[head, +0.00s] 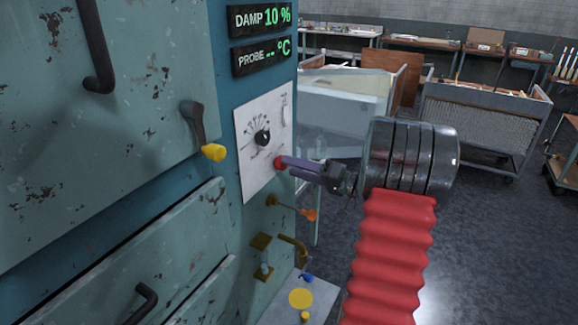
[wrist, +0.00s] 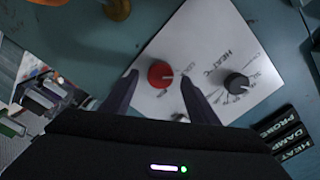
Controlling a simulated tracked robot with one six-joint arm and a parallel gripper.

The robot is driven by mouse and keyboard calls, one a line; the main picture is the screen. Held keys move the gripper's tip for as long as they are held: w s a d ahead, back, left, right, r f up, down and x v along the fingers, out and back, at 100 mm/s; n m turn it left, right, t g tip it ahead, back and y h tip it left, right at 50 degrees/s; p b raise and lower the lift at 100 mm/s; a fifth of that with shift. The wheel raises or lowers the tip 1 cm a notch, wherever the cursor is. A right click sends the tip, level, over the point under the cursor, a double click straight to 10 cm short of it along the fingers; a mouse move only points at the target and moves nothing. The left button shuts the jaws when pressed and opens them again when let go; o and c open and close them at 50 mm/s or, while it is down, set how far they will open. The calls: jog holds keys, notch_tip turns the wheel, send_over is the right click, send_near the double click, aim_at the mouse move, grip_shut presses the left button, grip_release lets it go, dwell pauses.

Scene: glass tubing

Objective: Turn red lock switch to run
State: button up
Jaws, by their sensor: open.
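The red lock switch (head: 280,162) is a round red knob low on a white panel (head: 259,112) on the side of the blue cabinet. In the wrist view the red knob (wrist: 161,74) lies just beyond and between my gripper's two purple fingers. My gripper (head: 284,162) is open, its fingertips at the knob, one on each side of it. I cannot tell whether they touch it. The lettering around the red knob is too small to read, so its setting cannot be told. A black dial (head: 263,138) sits above it, marked HEAT °C in the wrist view.
Displays reading DAMP 10 % (head: 263,19) and PROBE (head: 264,56) are above the panel. An orange-handled valve (head: 309,215) and brass pipe (head: 293,246) sit below my gripper. Carts and benches stand behind, with open floor at right.

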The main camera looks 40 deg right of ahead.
jog(key=shift+x, duration=1.4)
jog(key=shift+d, duration=0.1)
jog(key=c, duration=1)
